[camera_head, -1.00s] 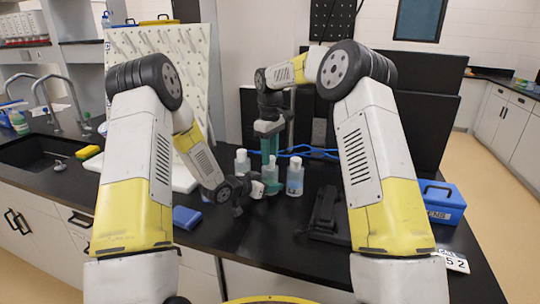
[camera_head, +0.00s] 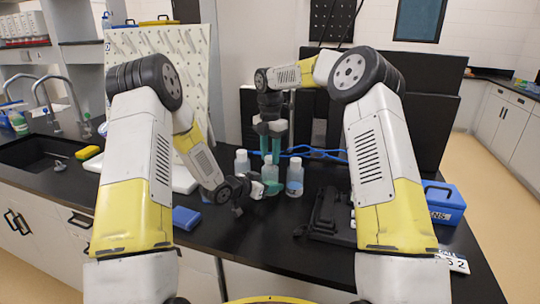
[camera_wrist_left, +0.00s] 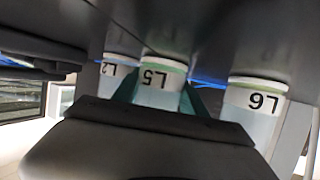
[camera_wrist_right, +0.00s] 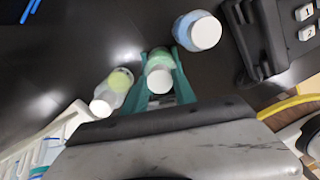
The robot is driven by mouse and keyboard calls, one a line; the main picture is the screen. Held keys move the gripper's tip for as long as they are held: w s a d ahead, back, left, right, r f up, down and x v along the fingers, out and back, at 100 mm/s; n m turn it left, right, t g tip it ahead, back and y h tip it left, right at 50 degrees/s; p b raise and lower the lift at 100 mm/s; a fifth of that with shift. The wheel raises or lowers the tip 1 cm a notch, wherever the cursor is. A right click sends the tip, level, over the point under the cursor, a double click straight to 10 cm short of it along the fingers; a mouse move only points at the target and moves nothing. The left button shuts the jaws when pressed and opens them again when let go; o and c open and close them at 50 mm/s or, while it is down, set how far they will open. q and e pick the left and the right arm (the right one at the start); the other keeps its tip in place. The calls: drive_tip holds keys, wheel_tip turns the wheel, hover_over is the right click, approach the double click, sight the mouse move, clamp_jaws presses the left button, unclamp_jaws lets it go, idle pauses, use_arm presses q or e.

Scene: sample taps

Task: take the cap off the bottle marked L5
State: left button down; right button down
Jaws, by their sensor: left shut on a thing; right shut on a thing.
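The bottle marked L5 (camera_wrist_left: 160,82) stands between two labelled bottles; in the head view it is the middle bottle (camera_head: 270,173). My left gripper (camera_head: 270,187) is shut around its body low down, and its teal fingers show on both sides in the left wrist view. My right gripper (camera_head: 270,150) points straight down from above, its fingers shut on the white cap (camera_wrist_right: 160,79) of L5. The cap is at the top of the bottle; I cannot tell whether it is loose from the neck.
Bottle L2 (camera_wrist_left: 118,70) and bottle L6 (camera_wrist_left: 255,100) stand close on either side, both with white caps. A black device (camera_head: 330,213) lies to the right, and a blue box (camera_head: 443,202) beyond it. A blue block (camera_head: 186,217) lies near the front edge.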

sight(270, 157)
drive_tip(key=shift+r, duration=0.1)
idle(0.3)
drive_tip(key=shift+r, duration=1)
drive_tip(key=shift+r, duration=2)
use_arm(q)
drive_tip(key=c, duration=0.6)
unclamp_jaws()
drive_tip(key=shift+o, duration=0.2)
